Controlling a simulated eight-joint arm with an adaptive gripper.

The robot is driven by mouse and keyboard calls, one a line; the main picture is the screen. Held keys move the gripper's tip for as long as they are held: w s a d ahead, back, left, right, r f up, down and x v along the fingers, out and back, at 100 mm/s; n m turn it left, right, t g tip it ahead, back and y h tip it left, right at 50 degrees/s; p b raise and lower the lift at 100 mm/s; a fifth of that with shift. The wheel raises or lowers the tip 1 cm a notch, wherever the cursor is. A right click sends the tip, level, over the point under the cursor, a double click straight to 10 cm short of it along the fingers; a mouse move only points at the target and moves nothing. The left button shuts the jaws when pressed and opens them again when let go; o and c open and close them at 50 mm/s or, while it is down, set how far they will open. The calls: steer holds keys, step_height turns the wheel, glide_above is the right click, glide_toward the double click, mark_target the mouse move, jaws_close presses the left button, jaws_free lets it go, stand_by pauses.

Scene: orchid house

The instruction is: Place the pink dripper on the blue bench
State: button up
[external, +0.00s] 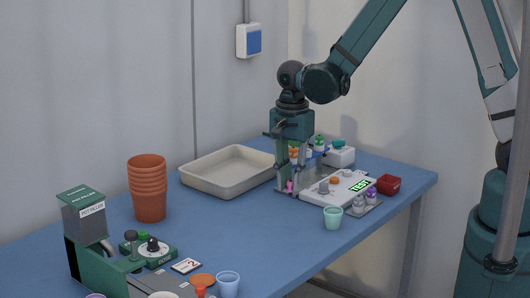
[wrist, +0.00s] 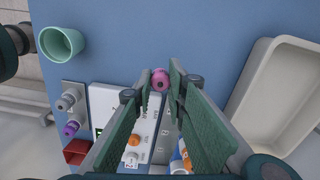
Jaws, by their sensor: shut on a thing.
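The pink dripper (wrist: 160,79) sits between the fingertips of my gripper (wrist: 161,87) in the wrist view. My gripper is shut on it. In the external view my gripper (external: 290,180) points down, and the dripper (external: 289,187) shows as a small pink spot at its fingertips. It is low over the blue bench (external: 330,248), between the beige tray and the white device. I cannot tell whether the dripper touches the bench. The blue bench also shows bare beyond the fingertips in the wrist view (wrist: 190,30).
The beige tray (external: 232,185) is left of my gripper. The white device (external: 318,193) with a green display is to its right, near a mint cup (external: 333,217), small bottles (external: 371,194) and a red box (external: 388,184). Stacked terracotta pots (external: 149,190) stand left. The bench's front middle is clear.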

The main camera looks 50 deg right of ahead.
mark_target(291, 181)
steer(key=shift+f, duration=1.75)
steer(key=shift+f+b, duration=0.15)
steer(key=shift+b, duration=0.15)
steer(key=o, duration=0.7)
steer(key=shift+r+p, duration=0.8)
steer(key=shift+r, duration=5.35)
steer(key=shift+s+r, duration=0.1)
